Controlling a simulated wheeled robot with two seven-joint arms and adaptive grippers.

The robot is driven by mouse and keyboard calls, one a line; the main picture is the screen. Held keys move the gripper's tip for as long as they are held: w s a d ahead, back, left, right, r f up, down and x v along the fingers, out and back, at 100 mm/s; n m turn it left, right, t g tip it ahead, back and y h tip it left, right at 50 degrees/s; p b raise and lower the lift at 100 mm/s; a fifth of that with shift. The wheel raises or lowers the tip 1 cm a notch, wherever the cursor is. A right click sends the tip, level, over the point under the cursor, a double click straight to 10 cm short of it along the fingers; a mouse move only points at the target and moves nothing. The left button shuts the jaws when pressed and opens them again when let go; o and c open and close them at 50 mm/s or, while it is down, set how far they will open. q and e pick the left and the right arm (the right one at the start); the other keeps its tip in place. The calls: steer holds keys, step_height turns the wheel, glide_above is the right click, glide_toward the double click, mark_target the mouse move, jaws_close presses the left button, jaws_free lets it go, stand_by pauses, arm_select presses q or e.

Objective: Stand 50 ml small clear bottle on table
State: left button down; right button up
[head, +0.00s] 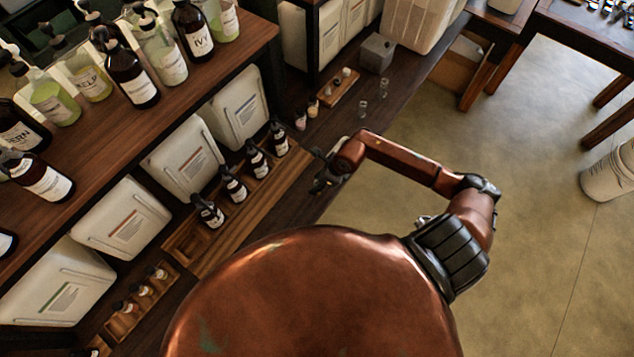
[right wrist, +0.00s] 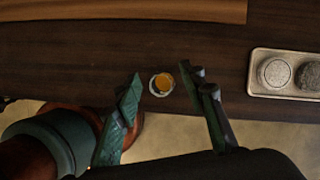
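In the right wrist view a small round item (right wrist: 162,84), seen from above, has a pale clear rim and an amber middle. It stands on the dark table near its front edge; I cannot tell for sure whether it is the small clear bottle. My right gripper (right wrist: 163,86) is open, with a finger on each side of this item and gaps between. In the head view my right gripper (head: 325,172) is over the table's front edge, and the item cannot be made out there. Two small clear glass vessels (head: 362,108) stand farther back. My left gripper is not in view.
A wooden tray (head: 180,246) with several dark pump bottles lies left of the gripper. A pale tray (right wrist: 254,75) with round pieces lies to the right in the wrist view. A shelf of bottles (head: 235,52) rises at the left. White canisters stand behind. Dark table (right wrist: 60,60) around the item is bare.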

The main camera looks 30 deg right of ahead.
steer(key=shift+r, duration=0.2)
steer(key=v, duration=1.1)
steer(key=shift+r+b, duration=0.4)
steer(key=shift+b, duration=0.05)
